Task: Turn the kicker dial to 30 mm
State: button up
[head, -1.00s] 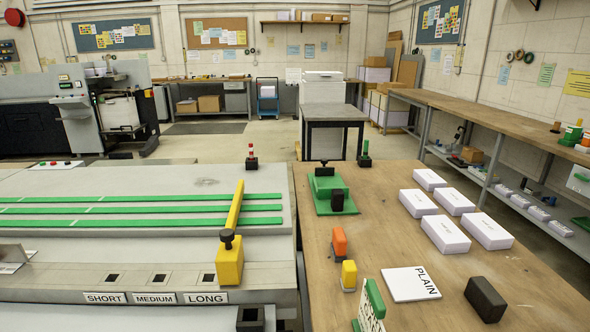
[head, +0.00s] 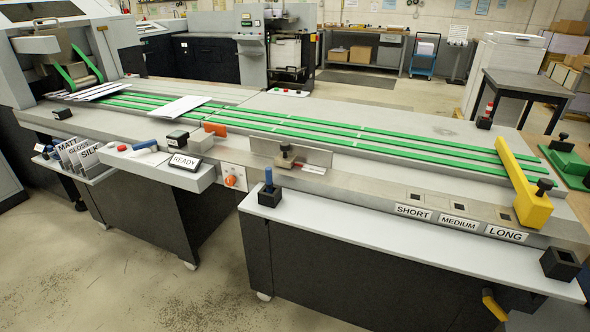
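An orange round dial (head: 231,181) sits on a pale plate on the front face of the machine, left of centre in the head view. It is the only dial I can make out, and its scale marks are too small to read. My gripper is not in view.
A grey shelf (head: 400,238) with a black holder holding a blue-handled tool (head: 269,190) juts out right of the dial. Green belts (head: 340,140) and a yellow bar (head: 522,183) lie on the machine top. Bare floor (head: 130,260) is free in front at left.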

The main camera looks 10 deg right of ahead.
aim_at(230, 181)
jog(key=i+j+u, duration=0.1)
jog(key=u, duration=0.3)
jog(key=i+j, duration=0.25)
jog(key=i+j+z, duration=0.1)
jog(key=i+j, duration=0.15)
jog(key=j, duration=0.2)
jog(key=i+j+z, duration=0.1)
jog(key=i+j, duration=0.4)
jog(key=j, duration=0.2)
jog(key=i+j+z, duration=0.1)
jog(key=j, duration=0.3)
jog(key=i+j, duration=0.35)
jog(key=j+z, duration=0.05)
